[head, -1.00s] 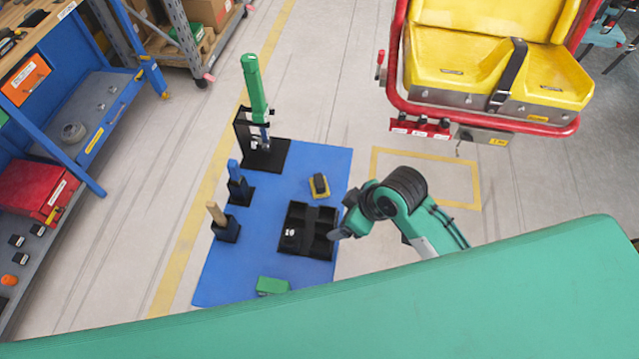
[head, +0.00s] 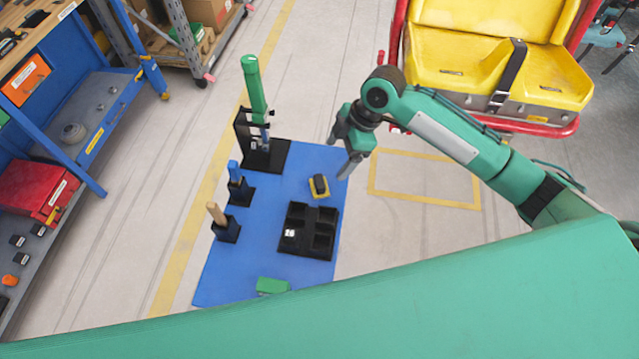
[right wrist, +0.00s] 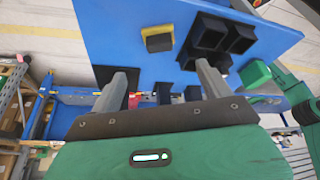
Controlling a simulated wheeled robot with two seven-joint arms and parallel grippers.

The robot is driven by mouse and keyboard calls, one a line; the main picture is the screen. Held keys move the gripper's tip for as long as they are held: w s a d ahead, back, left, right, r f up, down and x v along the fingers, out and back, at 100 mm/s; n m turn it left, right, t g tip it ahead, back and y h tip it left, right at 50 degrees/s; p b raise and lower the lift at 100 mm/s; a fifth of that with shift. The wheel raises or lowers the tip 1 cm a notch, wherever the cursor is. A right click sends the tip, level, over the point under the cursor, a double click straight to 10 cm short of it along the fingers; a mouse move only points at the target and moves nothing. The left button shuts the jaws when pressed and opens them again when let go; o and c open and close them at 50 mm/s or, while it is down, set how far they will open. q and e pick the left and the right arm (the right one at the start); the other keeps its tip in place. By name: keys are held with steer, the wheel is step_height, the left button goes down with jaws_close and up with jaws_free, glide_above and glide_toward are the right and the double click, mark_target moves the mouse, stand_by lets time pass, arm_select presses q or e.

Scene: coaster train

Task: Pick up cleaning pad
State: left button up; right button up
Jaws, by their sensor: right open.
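The cleaning pad appears to be the small yellow block with a black top (head: 319,187), lying on the blue mat (head: 215,285). It also shows in the right wrist view (right wrist: 158,40), beyond the fingertips. My right gripper (head: 344,154) is open and empty, above the mat's far right edge, up and to the right of the pad and apart from it. Its two spread fingers also show in the right wrist view (right wrist: 163,78). My left gripper is not in view.
A black compartment tray (head: 296,252) sits just below the pad. Holders with a blue handle (head: 235,170), a wooden handle (head: 216,213) and a tall green tool (head: 254,90) stand left. A green block (head: 272,286) lies near. A yellow ride seat (head: 450,60) stands back right.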

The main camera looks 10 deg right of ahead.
mark_target(320, 181)
steer(key=p+x, duration=0.1)
steer(key=x, duration=0.5)
steer(key=shift+a+f, duration=0.15)
steer(key=shift+f, duration=0.15)
steer(key=p+x, duration=0.2)
steer(key=x, duration=0.2)
steer(key=shift+a+f, duration=0.15)
steer(key=shift+f, duration=0.15)
steer(key=shift+a+f, duration=0.1)
steer(key=shift+f, duration=0.25)
steer(key=c, duration=1.1)
